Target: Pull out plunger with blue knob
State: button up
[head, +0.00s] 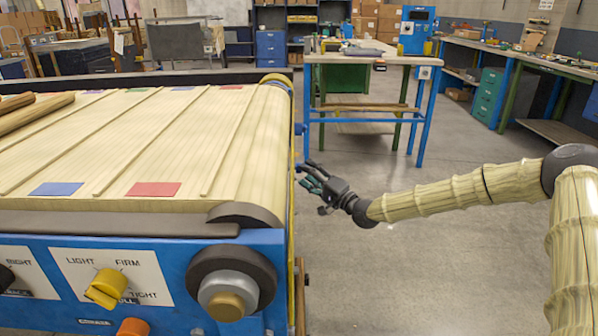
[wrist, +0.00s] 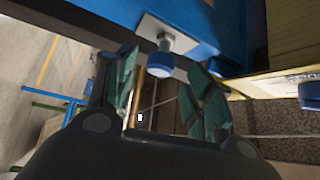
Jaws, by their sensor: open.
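A blue knob (wrist: 159,65) sits on the end of a short grey plunger, which comes out of a pale mounting block (wrist: 168,36) on the blue machine frame. My gripper (head: 310,176) is beside the right side of the machine in the head view. In the wrist view its green fingers (wrist: 161,84) are spread open, one on each side of the knob, and I see no clear contact. A second blue knob (wrist: 312,95) shows at the right edge of the wrist view. In the head view the knob by my fingers is too small to make out clearly.
The belt machine (head: 160,165) fills the left, with a yellow selector knob (head: 106,287) on its front panel. A blue-legged workbench (head: 375,57) stands behind my gripper. Another bench (head: 520,55) lines the right wall. The floor (head: 430,265) around my arm is clear.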

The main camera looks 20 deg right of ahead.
jog(key=shift+x, duration=2.2)
jog(key=shift+s, duration=0.1)
grip_shut()
